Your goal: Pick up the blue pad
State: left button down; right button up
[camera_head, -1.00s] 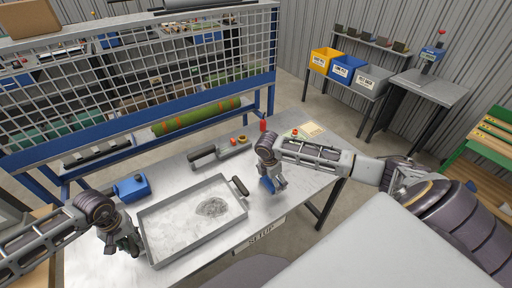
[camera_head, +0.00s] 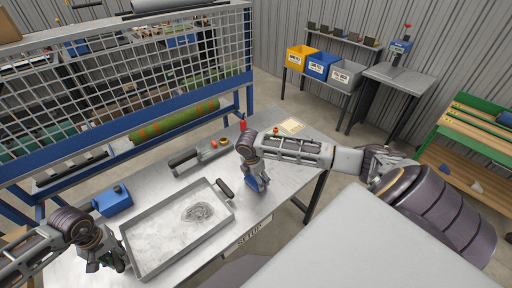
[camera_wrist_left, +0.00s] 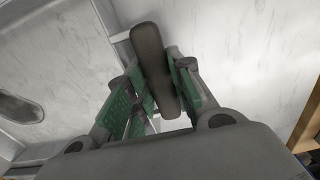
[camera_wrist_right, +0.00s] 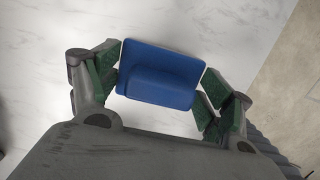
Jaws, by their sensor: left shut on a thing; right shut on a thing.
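The blue pad (camera_head: 257,184) is between the fingers of my right gripper (camera_head: 256,178), at the right part of the metal table. In the right wrist view the pad (camera_wrist_right: 160,75) is a flat blue plate with a raised block, and the green-lined fingers are shut on its two sides. Whether it touches the table is unclear. My left gripper (camera_head: 110,262) is at the left end of the grey tray (camera_head: 147,273). In the left wrist view its green-lined fingers are shut on a dark bar-shaped handle (camera_wrist_left: 152,65).
A blue container (camera_head: 113,201) stands behind the tray. A blue-framed mesh rack (camera_head: 120,85) borders the table's back.

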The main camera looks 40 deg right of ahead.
notch_tip(320, 180, up, 9)
jog(key=shift+r, duration=0.1)
dwell(0.4)
